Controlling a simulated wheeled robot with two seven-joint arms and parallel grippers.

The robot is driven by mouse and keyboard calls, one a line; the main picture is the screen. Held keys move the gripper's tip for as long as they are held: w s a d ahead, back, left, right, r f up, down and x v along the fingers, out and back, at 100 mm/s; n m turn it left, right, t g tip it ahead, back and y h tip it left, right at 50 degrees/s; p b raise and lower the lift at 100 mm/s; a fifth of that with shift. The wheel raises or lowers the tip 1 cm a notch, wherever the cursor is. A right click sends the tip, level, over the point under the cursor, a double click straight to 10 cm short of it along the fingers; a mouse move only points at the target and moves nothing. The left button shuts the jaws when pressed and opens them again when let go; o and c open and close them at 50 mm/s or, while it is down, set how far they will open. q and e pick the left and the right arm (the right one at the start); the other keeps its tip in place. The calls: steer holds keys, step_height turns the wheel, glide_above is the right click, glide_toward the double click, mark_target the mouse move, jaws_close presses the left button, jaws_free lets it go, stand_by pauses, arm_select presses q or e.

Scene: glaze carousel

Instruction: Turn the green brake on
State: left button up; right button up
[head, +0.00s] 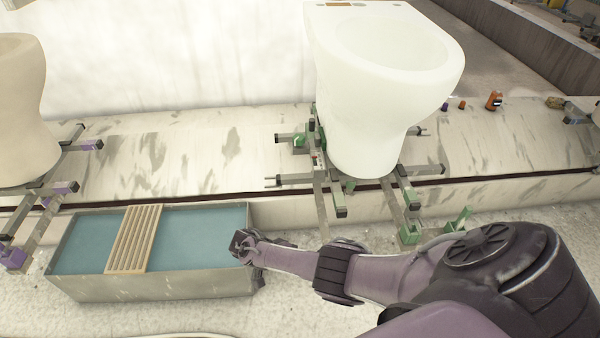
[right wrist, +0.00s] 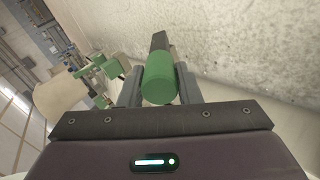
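The green brake (right wrist: 159,80) shows in the right wrist view as a green cylinder with a dark bar behind it. My right gripper (right wrist: 159,88) has one dark finger on each side of the cylinder, and I see no clear gap at its near end. In the head view my right arm comes in from the right, and its dark far end (head: 245,243) is at the right end of a tank. I cannot make out the fingers or the held cylinder there. My left gripper is not in view.
A white toilet bowl (head: 385,70) stands on a carriage with green parts (head: 408,232). A tan piece (head: 20,100) stands on a purple-marked carriage at left. The tank (head: 150,285) holds blue liquid under a slatted board (head: 133,238). Small orange items (head: 494,100) lie on the ledge.

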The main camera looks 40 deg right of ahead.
steer(key=o, duration=0.4)
steer(key=shift+f, duration=0.1)
steer(key=shift+o, duration=0.2)
steer(key=shift+w+a+r, duration=0.15)
steer(key=shift+r, duration=0.05)
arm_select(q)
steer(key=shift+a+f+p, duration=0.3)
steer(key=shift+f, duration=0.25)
arm_select(e)
steer(key=v, duration=0.7)
steer(key=shift+a+r, duration=0.1)
